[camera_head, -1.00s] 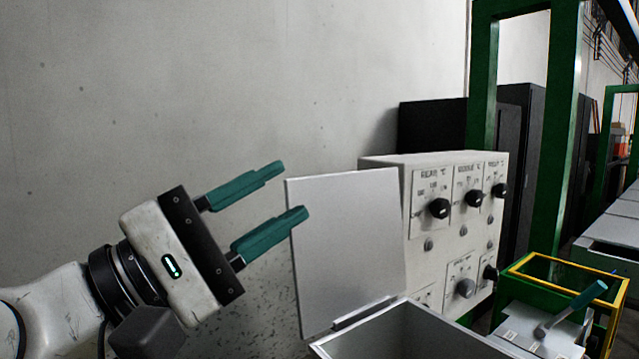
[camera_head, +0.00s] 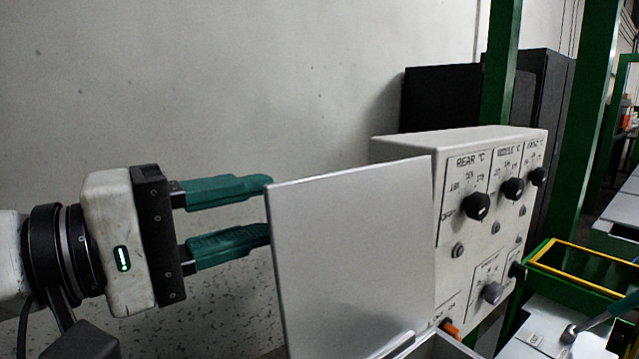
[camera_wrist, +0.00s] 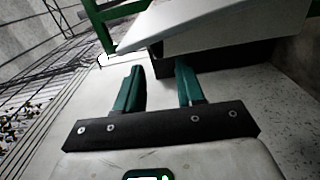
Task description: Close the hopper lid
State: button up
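The hopper lid (camera_head: 355,255) is a flat grey-white panel standing raised at the left edge of the open hopper (camera_head: 440,347), whose rim shows at the bottom of the head view. My gripper (camera_head: 270,210) is at the lid's left side with its two green fingers apart and nothing between them. The fingertips reach the lid's left edge, and the lower one appears partly behind it. I cannot tell whether they touch it. In the wrist view, a pale panel (camera_wrist: 220,22), likely the lid, lies just beyond the open fingers.
A white control box (camera_head: 490,200) with black knobs stands right of the lid. An orange knob (camera_head: 450,328) sits near the hopper. A yellow-rimmed green bin (camera_head: 585,265) and a green-handled tool (camera_head: 600,322) are at the right. The wall side at left is clear.

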aim_at(321, 200)
jog(key=p+x, duration=0.2)
jog(key=x, duration=0.5)
jog(key=shift+r+p, duration=0.15)
jog(key=shift+p, duration=0.25)
jog(key=shift+w+d, duration=0.35)
jog(key=shift+d, duration=0.2)
jog(key=shift+c, duration=0.3)
jog(key=c, duration=0.6)
jog(key=shift+f, duration=0.2)
grip_shut()
jog(key=shift+f, duration=0.15)
